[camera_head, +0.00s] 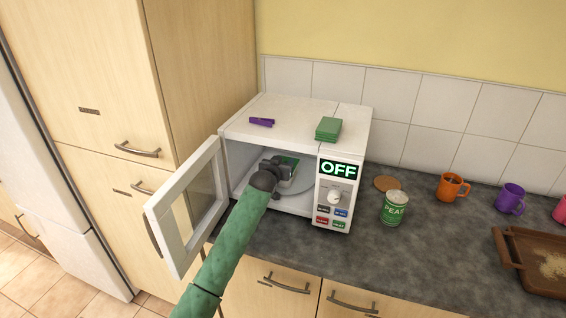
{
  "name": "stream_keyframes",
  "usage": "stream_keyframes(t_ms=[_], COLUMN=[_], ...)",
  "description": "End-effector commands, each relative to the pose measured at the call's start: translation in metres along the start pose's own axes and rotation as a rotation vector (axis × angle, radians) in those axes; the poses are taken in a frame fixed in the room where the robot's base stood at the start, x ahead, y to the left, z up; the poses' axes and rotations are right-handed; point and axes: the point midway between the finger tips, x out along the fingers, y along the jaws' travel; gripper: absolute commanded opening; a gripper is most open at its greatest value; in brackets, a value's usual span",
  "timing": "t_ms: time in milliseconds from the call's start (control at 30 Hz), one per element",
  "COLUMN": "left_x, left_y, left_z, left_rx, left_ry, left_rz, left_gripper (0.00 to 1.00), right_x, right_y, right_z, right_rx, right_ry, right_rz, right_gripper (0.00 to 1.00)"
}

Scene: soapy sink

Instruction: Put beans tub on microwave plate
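The microwave (345,150) stands on the counter with its door (187,207) swung open to the left. Its round plate (303,180) shows partly inside. A small green and white tub (290,170), which looks like the beans tub, is inside the microwave over the plate. My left gripper (277,166) reaches in through the opening and is right at the tub, covering part of it. Whether the fingers are closed on the tub, and whether the tub touches the plate, I cannot tell. My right gripper is not in view.
A purple object (262,122) and a green box (328,128) lie on top of the microwave. A peas can (395,208), a brown disc (387,183), an orange mug (453,187), a purple mug (510,199) and a brown tray (510,250) are on the counter to the right.

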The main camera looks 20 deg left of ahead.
Motion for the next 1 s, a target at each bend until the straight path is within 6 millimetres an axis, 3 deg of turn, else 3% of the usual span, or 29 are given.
stream_keyframes(t_ms=[233, 367, 500, 600, 1000], left_x=[-0.001, -0.012, -0.036, -0.056, -0.113], left_y=[0.000, 0.000, 0.000, 0.000, 0.000], left_z=[-0.004, 0.001, 0.002, 0.002, -0.001], left_rx=[0.000, 0.000, 0.001, 0.001, 0.001], left_ry=[0.000, 0.000, 0.001, 0.002, 0.000], left_rz=[0.000, 0.000, 0.000, 0.000, 0.000], left_gripper=[0.42, 0.42, 0.42, 0.42, 0.42], right_x=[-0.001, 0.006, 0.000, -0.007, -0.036], right_y=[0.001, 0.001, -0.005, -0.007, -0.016], right_z=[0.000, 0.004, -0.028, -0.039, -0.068], right_rx=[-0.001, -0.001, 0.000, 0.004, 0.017], right_ry=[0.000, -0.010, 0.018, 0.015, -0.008], right_rz=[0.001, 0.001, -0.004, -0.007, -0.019], right_gripper=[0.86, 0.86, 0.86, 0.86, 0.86])
